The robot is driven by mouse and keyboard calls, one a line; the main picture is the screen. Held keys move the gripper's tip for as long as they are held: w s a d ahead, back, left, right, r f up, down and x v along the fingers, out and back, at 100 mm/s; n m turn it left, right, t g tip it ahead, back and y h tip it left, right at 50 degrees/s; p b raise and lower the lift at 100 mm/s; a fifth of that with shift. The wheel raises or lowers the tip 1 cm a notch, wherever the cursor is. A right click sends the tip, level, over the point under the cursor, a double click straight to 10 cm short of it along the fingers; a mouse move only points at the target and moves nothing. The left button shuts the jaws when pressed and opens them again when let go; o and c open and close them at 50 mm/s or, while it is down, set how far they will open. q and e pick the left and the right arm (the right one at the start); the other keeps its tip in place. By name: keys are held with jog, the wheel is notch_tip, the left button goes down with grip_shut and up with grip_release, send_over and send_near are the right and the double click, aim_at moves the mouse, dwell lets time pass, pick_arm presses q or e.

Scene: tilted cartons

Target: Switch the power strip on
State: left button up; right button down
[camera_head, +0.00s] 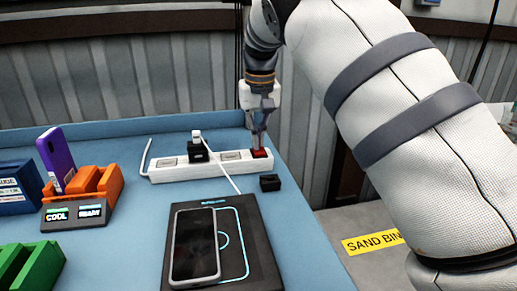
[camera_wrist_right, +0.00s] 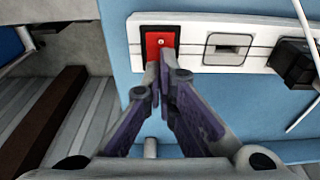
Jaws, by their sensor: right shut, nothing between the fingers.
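The white power strip (camera_head: 172,172) lies along the back of the blue table, with a black plug in one of its sockets. Its red switch (camera_head: 260,153) is at the right end. In the right wrist view the red switch (camera_wrist_right: 160,46) is at the top centre, with a small light dot on it. My right gripper (camera_head: 259,144) points down at the switch, fingers together and empty. In the wrist view its fingertips (camera_wrist_right: 161,64) overlap the switch's lower edge; I cannot tell whether they press it. My left gripper is not in view.
A phone (camera_head: 195,245) lies on a dark charging pad (camera_head: 243,268) in front of the strip. A small black block (camera_head: 270,183) sits near the switch. Orange holder (camera_head: 103,183), purple phone (camera_head: 57,158) and green holder (camera_head: 32,268) stand left. A sand bin (camera_head: 372,243) is beyond the right edge.

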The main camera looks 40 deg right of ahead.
jog(key=shift+r, duration=3.2)
